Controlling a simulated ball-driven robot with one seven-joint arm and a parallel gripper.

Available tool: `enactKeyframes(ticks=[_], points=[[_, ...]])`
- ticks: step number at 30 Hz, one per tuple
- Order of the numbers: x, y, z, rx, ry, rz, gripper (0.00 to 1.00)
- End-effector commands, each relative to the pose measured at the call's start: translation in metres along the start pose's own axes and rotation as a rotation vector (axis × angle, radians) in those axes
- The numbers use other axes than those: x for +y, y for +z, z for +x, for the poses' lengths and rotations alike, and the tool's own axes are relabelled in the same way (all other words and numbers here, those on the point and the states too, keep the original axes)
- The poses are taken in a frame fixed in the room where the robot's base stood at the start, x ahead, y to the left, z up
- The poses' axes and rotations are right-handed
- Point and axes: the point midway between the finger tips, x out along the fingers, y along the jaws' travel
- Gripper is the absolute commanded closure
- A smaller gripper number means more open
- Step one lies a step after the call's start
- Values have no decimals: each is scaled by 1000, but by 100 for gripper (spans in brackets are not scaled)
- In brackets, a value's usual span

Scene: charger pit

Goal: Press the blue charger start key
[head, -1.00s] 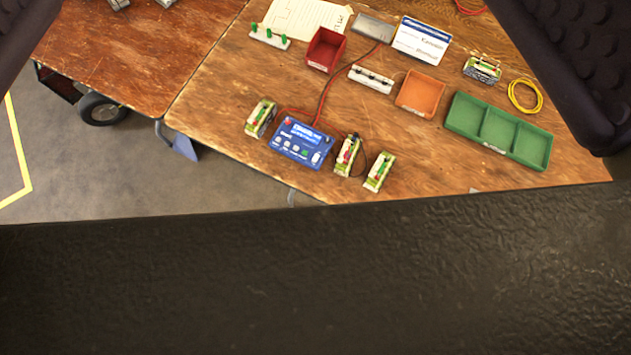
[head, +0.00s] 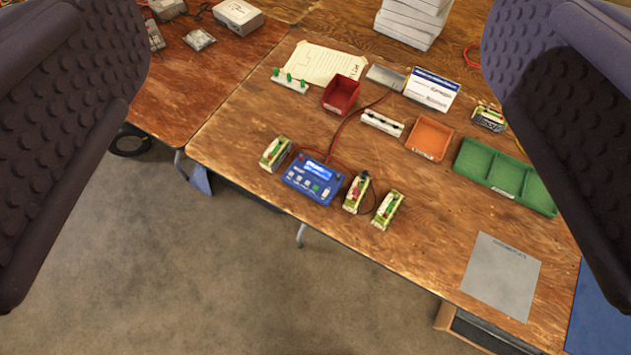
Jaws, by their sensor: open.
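The blue charger (head: 312,178) lies near the front edge of the wooden table, with a lit screen and a row of small keys below it. One key looks green and the others pale; I cannot tell which is the start key at this size. A red lead runs from its back. My gripper (head: 315,150) shows as two dark, studded fingers, at the left and right edges of the view. It is wide open and empty, apart from the charger, which appears between the fingers in the picture.
A battery pack (head: 275,154) stands left of the charger, and two more, (head: 356,193) and (head: 387,209), stand right of it. Behind are a red bin (head: 341,94), an orange tray (head: 429,138) and a green tray (head: 505,177). A grey sheet (head: 500,275) lies on clear table at right.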

Motion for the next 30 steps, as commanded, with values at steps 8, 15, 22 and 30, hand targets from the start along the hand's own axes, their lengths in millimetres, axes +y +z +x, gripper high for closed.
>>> enactKeyframes(ticks=[8, 15, 22, 30], points=[[0, 0, 0, 0, 0, 0, 60], [0, 0, 0, 0, 0, 0, 100], [0, 0, 0, 0, 0, 0, 100], [0, 0, 0, 0, 0, 0, 100]])
